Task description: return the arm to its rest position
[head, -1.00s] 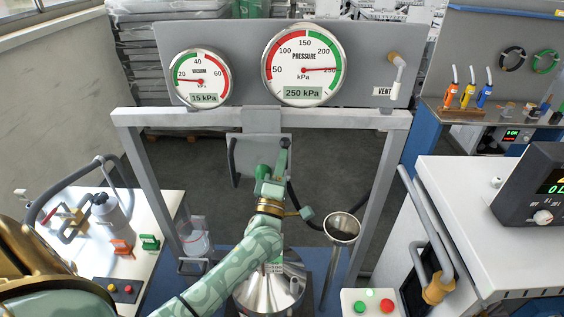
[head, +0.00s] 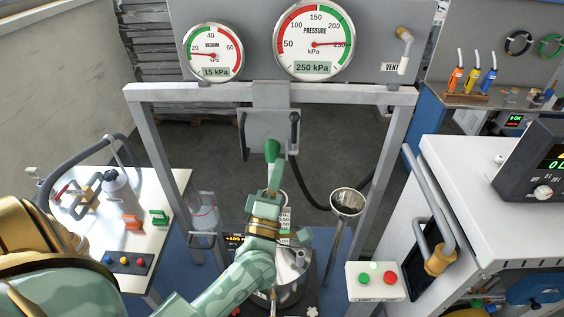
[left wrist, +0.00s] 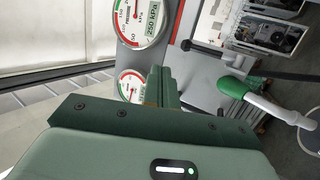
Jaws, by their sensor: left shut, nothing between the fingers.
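My left arm (head: 235,275), pale green, reaches in from the lower left in the head view. Its gripper (head: 274,182) points up and away at the middle, above the metal vessel (head: 289,273). In the left wrist view the gripper's fingers (left wrist: 162,86) are shut together with nothing between them. A green handle grip (head: 272,150) shows just beyond the fingertips in the head view. The left wrist view shows the same grip (left wrist: 232,87) on a white shaft, to the right of the fingers and apart from them. My right gripper is not in view.
A grey frame (head: 350,95) carries the vacuum gauge (head: 212,52) and pressure gauge (head: 315,42). A metal funnel (head: 347,201) stands right of my gripper. A white bench (head: 90,225) is at left. A box with green and red buttons (head: 376,282) is at lower right.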

